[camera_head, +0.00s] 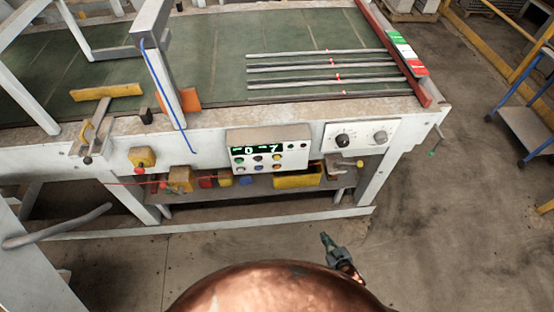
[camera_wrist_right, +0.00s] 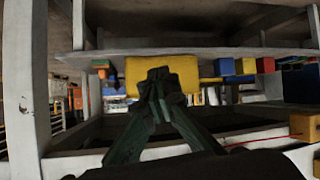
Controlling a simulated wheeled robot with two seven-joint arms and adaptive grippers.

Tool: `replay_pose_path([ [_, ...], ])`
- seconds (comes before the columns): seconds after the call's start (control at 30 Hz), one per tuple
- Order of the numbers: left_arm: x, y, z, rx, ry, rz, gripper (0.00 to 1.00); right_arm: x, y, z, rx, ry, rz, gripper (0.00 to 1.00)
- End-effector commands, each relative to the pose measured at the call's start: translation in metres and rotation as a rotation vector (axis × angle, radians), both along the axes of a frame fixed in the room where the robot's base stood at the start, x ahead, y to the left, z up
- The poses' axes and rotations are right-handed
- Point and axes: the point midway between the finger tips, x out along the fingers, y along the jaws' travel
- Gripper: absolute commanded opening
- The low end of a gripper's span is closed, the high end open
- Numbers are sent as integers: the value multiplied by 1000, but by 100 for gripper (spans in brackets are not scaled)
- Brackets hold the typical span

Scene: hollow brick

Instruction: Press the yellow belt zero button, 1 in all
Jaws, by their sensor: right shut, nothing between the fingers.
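The control panel (camera_head: 268,140) is a pale box on the front of the conveyor table, with a green lit display (camera_head: 256,150) and two rows of small coloured buttons. At least one button (camera_head: 276,157) looks yellowish, but the labels are too small to tell which is belt zero. My right gripper (camera_head: 325,237) is below and to the right of the panel, well apart from it, over the floor. In the right wrist view, the fingers (camera_wrist_right: 158,74) are shut together and empty, in front of a yellow bin (camera_wrist_right: 190,72). The panel does not show there. My left gripper is not in view.
A grey knob box (camera_head: 365,136) sits right of the panel. Below the panel is a shelf with a yellow bin (camera_head: 298,178) and coloured blocks. A yellow box with a red button (camera_head: 142,157) is at left. Floor before the table is clear.

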Motion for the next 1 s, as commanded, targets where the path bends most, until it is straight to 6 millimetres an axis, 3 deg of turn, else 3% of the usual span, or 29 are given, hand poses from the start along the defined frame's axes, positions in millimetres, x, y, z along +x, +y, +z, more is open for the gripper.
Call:
replay_pose_path([
  [0.2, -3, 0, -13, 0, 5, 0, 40, 50, 43, 80, 41, -203, 100, 0],
  [0.43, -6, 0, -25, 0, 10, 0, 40, 79, 91, 173, 86, -414, 221, 0],
  [0.6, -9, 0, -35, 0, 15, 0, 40, 83, 128, 245, 119, -569, 322, 0],
  [0.8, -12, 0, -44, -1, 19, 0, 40, 70, 167, 320, 151, -731, 441, 0],
  [1.0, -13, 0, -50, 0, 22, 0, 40, 53, 189, 365, 167, -829, 522, 0],
])
